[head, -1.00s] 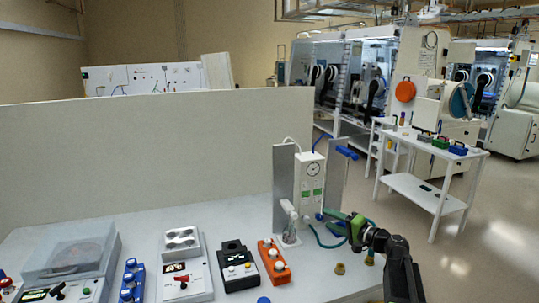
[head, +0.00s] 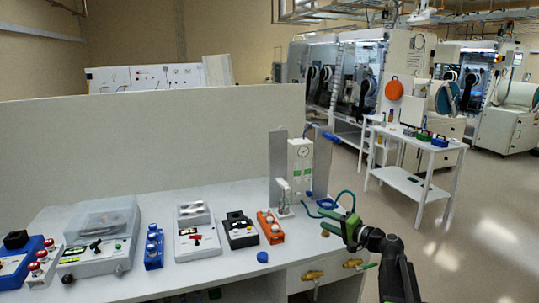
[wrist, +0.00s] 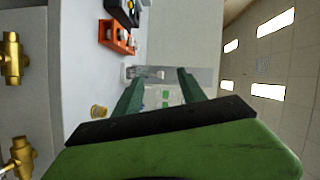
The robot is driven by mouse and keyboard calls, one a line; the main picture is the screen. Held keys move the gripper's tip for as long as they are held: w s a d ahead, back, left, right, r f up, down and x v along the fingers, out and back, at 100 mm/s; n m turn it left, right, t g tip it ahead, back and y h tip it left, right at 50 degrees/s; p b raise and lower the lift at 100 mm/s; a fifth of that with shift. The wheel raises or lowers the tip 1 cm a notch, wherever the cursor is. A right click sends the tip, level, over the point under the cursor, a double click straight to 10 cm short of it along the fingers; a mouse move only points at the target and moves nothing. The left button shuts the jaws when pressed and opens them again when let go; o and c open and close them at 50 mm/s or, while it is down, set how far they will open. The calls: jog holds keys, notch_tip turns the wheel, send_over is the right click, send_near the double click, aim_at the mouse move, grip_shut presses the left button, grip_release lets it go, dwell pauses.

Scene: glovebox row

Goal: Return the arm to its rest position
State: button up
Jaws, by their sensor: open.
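My gripper (head: 336,218) is green and shows at the right of the head view, in front of the bench's right end. Its two fingers stand apart with nothing between them. In the wrist view the fingers (wrist: 160,92) point towards the white gauge unit, with a clear gap between them. My dark arm runs down from it to the lower right edge of the head view.
A white bench (head: 130,197) carries a gauge unit (head: 299,172), an orange box (head: 271,227), a black box (head: 240,230) and other instruments. Brass valves (head: 313,276) sit on its front. A white cart (head: 410,180) stands behind right. Open floor lies at right.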

jog(key=s+a+f+n+g, duration=0.2)
jog(key=a, duration=0.4)
jog(key=s+a+f+n+g, duration=0.1)
jog(key=s+a+f+g, duration=0.1)
jog(key=a, duration=0.5)
jog(key=s+a+f+n+g+h+p, duration=0.1)
jog(key=s+a+f+n+g+h, duration=0.25)
jog(key=s+f, duration=0.55)
jog(key=s+d+f+g+h, duration=0.2)
jog(key=s+d+f+h, duration=0.1)
jog(key=s+d, duration=0.3)
jog(key=s+d+f+g+h, duration=0.3)
jog(key=s+d+f+h, duration=0.1)
jog(key=s+d, duration=0.2)
jog(key=shift+d, duration=0.4)
